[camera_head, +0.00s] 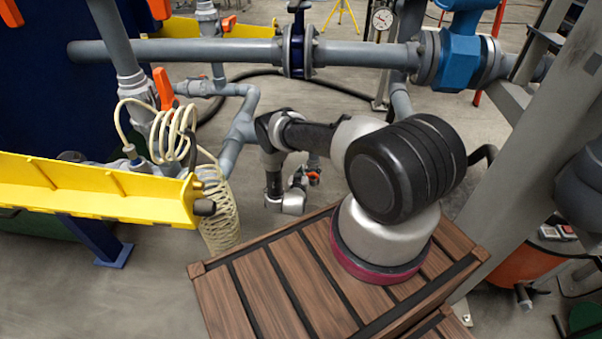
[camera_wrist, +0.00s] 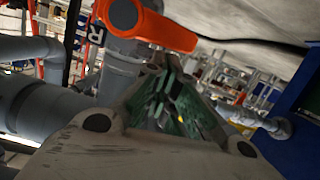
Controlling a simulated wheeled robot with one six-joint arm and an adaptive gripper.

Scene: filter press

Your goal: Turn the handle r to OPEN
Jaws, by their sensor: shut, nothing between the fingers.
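In the wrist view an orange lever handle (camera_wrist: 150,25) lies across the top, its round hub at the left and its arm reaching right. A dark plate marked R (camera_wrist: 97,34) is beside the hub, so I take this as handle r. It sits on a grey pipe fitting (camera_wrist: 122,72). My gripper (camera_wrist: 168,68) is shut and empty, its tips just below the handle in the picture; I cannot tell whether they touch.
A horizontal grey pipe (camera_head: 190,51) crosses behind my arm, with a blue valve body (camera_head: 461,60). Another orange handle (camera_head: 163,88), a coiled cream hose (camera_head: 220,212) and a yellow trough (camera_head: 90,188) are at left. A grey steel column (camera_head: 525,130) stands at right.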

